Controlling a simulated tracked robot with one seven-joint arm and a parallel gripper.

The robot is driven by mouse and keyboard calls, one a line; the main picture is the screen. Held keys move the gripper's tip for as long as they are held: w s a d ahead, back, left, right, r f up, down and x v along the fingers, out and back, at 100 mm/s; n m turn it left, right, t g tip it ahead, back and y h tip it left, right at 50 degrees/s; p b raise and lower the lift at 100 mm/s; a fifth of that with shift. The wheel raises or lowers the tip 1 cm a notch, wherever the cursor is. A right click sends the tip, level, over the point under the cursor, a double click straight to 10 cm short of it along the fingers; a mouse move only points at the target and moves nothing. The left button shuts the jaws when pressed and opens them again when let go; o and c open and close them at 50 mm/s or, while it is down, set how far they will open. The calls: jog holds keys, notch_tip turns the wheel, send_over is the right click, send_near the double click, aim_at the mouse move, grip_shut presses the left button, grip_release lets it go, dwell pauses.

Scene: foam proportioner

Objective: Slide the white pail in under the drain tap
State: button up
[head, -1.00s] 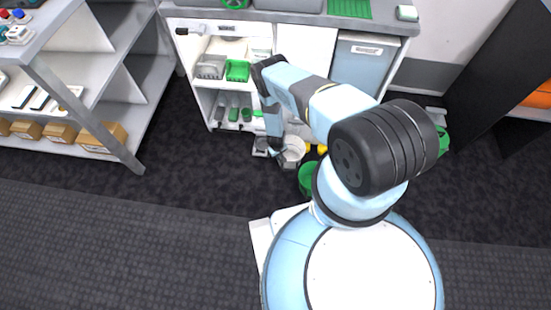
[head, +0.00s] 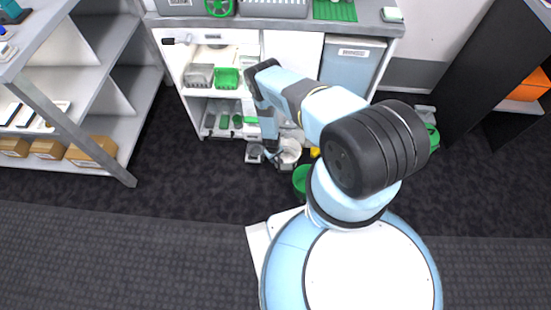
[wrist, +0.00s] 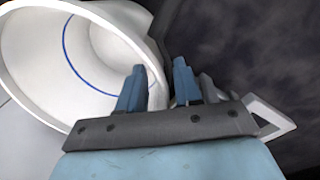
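The white pail (head: 289,151) stands on the dark floor in front of the cabinet. In the wrist view the pail (wrist: 88,60) fills the upper left, with its mouth facing the camera and a blue ring line inside. My gripper (head: 272,154) is at the pail's left rim in the head view. In the wrist view my gripper (wrist: 158,82) has one finger inside the pail and one outside, with the rim between them and little gap showing. I cannot pick out the drain tap for certain; my arm covers part of the cabinet front.
A small grey container (head: 255,152) is on the floor just left of the pail. A green bucket (head: 301,181) stands close in front, with something yellow (head: 315,152) beside it. The white cabinet (head: 205,110) is behind. Shelving (head: 105,135) stands left, with open carpet between.

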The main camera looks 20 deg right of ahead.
jog(key=shift+o, duration=0.5)
notch_tip(320, 180, up, 8)
jog(key=shift+a, duration=0.4)
jog(key=shift+s, duration=0.1)
jog(key=shift+f, duration=0.1)
dwell(0.4)
